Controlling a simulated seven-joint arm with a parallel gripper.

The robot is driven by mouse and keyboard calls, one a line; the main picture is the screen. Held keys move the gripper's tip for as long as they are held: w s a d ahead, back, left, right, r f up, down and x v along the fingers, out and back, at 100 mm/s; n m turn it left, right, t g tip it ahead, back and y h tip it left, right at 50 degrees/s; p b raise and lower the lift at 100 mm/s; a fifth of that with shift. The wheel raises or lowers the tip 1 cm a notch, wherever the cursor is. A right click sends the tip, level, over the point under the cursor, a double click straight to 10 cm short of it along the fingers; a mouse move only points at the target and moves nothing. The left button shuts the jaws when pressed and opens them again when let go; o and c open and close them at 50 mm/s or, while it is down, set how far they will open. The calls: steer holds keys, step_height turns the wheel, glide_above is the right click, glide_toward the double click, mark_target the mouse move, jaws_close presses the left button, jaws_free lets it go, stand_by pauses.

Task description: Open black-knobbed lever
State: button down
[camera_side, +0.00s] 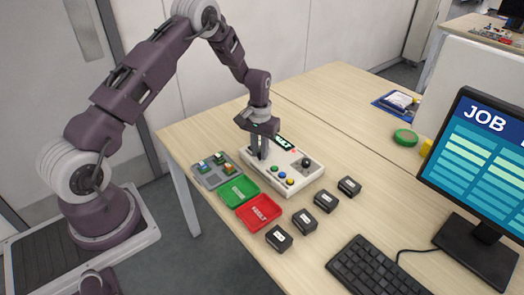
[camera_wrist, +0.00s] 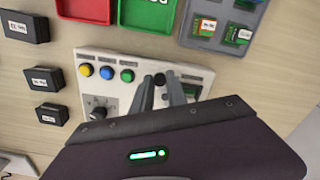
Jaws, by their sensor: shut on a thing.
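The white control box (camera_side: 302,179) lies on the wooden table and also shows in the wrist view (camera_wrist: 92,57). My gripper (camera_side: 258,156) points down over its left end. Blue, yellow and green buttons (camera_wrist: 127,76) sit in a row beside the fingers.
A grey tray with small circuit boards (camera_side: 207,182), a green tray (camera_side: 228,195) and a red tray (camera_side: 250,223) stand close to the box. Several black boxes (camera_side: 278,238) lie in front. A keyboard (camera_side: 375,268) and monitor (camera_side: 480,160) are at right.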

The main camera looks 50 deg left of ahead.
mark_target(259, 153)
steer(key=shift+a+m, duration=0.2)
steer(key=shift+m, duration=0.2)
steer(key=c, duration=1.3)
jaws_free()
step_height(259, 153, up, 7)
steer(key=shift+r, duration=0.1)
